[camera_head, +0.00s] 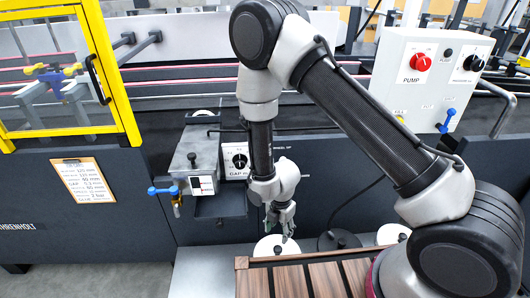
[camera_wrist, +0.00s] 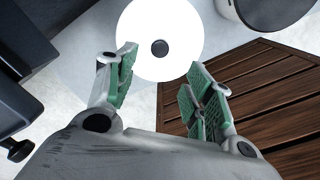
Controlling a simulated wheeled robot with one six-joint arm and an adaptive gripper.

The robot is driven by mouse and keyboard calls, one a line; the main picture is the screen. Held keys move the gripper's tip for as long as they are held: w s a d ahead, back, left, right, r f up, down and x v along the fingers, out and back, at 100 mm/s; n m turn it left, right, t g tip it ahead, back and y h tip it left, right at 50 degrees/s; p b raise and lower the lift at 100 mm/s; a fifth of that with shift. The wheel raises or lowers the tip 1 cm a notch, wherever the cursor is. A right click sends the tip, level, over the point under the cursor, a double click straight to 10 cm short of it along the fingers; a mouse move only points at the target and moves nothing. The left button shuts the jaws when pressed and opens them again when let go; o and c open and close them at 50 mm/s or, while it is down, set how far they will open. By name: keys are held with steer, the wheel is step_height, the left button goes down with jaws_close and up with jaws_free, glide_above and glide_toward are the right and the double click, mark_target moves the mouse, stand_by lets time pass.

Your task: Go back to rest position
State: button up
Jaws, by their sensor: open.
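My gripper (camera_head: 281,222) hangs from my bent arm in front of the machine, pointing down. In the wrist view my gripper (camera_wrist: 160,95) has its two green-padded fingers spread apart with nothing between them. Beyond the fingertips lies a white disc (camera_head: 264,246) with a dark centre knob, also in the wrist view (camera_wrist: 160,25). The gripper appears above the disc and the near edge of a slatted brown wooden surface (camera_head: 322,278).
A grey glue unit (camera_head: 196,160) with a blue valve (camera_head: 163,190) is left of my gripper. A GAP dial box (camera_head: 237,161) is behind it. A white PUMP box (camera_head: 425,85) stands right. A yellow-framed guard (camera_head: 108,70) and clipboard (camera_head: 84,181) are left.

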steer(key=s+d+r+m+g+h, duration=0.1)
steer(key=s+d+m+g+h, duration=0.1)
steer(key=s+d+m, duration=0.35)
steer(key=d+r+m, duration=0.5)
steer(key=r+m, duration=0.2)
steer(key=r, duration=0.7)
steer(key=d+r+m, duration=0.4)
steer(key=r+m, duration=0.4)
steer(key=r, duration=0.6)
steer(key=s+d+r+m+t+y, duration=0.1)
steer(key=s+d+r+m+t, duration=0.2)
steer(key=d+r, duration=0.3)
steer(key=s+d+r+m+t+y, duration=0.1)
steer(key=s+d+r+m+t, duration=0.2)
steer(key=r, duration=1)
steer(key=s+d, duration=0.2)
steer(key=d, duration=0.1)
steer(key=shift+s+d+r+m, duration=0.15)
steer(key=shift+s+d+m, duration=0.1)
steer(key=shift+m, duration=0.1)
steer(key=shift+o, duration=0.2)
steer(key=shift+w, duration=0.1)
